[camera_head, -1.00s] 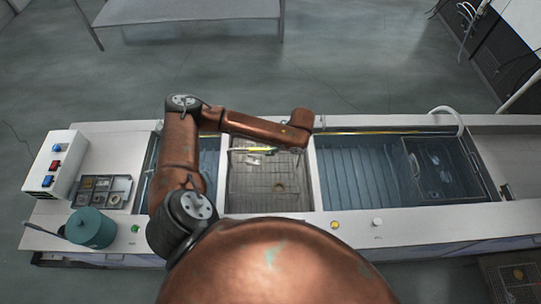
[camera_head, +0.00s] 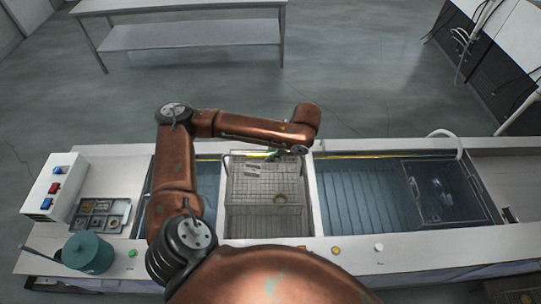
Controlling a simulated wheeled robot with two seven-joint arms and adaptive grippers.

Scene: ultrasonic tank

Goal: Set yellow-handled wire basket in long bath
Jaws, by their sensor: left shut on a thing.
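The wire basket (camera_head: 262,187) is in or just above the middle compartment of the bench. It holds a few small parts. A short yellow-green piece of its handle (camera_head: 262,154) shows at its back edge. My left gripper (camera_head: 278,154) is at this handle and shut on it; the arm and wrist above partly hide the fingers. I cannot tell whether the basket is clear of the compartment floor. The long bath (camera_head: 355,195), with bluish liquid and a ribbed floor, lies just right of the middle compartment. My right gripper is out of view.
A dark wire basket (camera_head: 445,190) occupies the right end of the long bath; the bath's left and middle are clear. A divider separates the bath from the middle compartment. A control box (camera_head: 53,187), parts tray (camera_head: 102,214) and teal pot (camera_head: 88,252) stand at left.

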